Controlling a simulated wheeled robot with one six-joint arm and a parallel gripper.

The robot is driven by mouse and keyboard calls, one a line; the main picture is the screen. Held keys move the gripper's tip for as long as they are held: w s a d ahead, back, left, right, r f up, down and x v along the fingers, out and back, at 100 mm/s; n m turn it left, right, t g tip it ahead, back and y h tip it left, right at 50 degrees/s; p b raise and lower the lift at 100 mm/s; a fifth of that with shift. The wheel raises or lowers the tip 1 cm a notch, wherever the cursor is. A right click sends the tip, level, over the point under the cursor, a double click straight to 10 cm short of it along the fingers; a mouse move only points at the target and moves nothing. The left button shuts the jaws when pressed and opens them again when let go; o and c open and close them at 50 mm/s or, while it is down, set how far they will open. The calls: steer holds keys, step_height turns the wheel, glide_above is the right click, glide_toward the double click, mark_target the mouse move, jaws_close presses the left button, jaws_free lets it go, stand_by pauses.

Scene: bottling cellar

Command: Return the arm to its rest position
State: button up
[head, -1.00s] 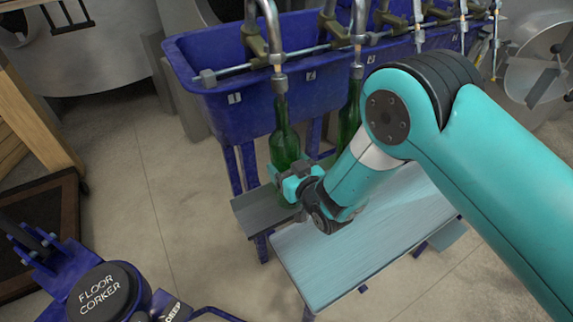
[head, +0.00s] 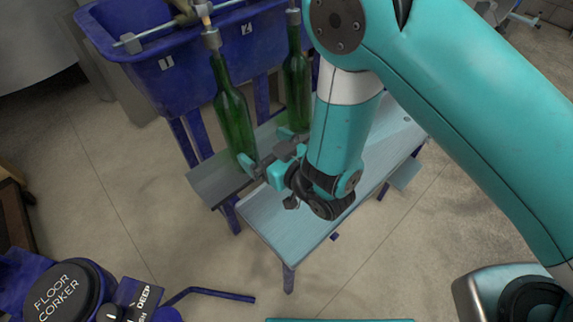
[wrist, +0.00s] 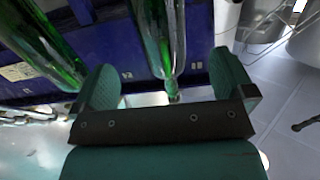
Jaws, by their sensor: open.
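My gripper (head: 266,151) is open and empty, low over the front of the filler stand, close to the right of the first green bottle. That bottle (head: 234,118) stands upright under spout 1, on the grey shelf. In the wrist view my open jaws (wrist: 165,82) show no bottle gripped. One green bottle (wrist: 165,35) appears beyond them, between the fingertips, and another (wrist: 45,45) is at the left. My arm is stretched out forward and down.
The blue filler trough (head: 135,60) with its spouts is behind the bottles. A pale blue bench (head: 270,222) lies under my gripper. The floor corker (head: 62,292) stands at the lower left. Open floor (head: 120,200) lies between corker and bench.

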steer(key=v, duration=0.7)
steer(key=w+d+r+m+g+h+p, duration=0.1)
steer(key=d+r+m+g+h+p, duration=0.15)
steer(key=r, duration=0.55)
steer(key=w+d+r+m+g+h+p, duration=0.1)
steer(key=w+d+r+g+h+p, duration=0.15)
steer(key=r, duration=0.45)
steer(key=s+d+r+g+h+p, duration=0.1)
steer(key=s+d+r+g, duration=0.2)
steer(key=s+d+r, duration=0.2)
steer(key=s+d+r+n+g+h+p, duration=0.1)
steer(key=s+d+r+g, duration=0.2)
steer(key=s+r, duration=0.6)
steer(key=s+d, duration=0.2)
steer(key=shift+s+d+g, duration=0.25)
steer(key=shift+d+g, duration=0.05)
steer(key=shift+d, duration=0.05)
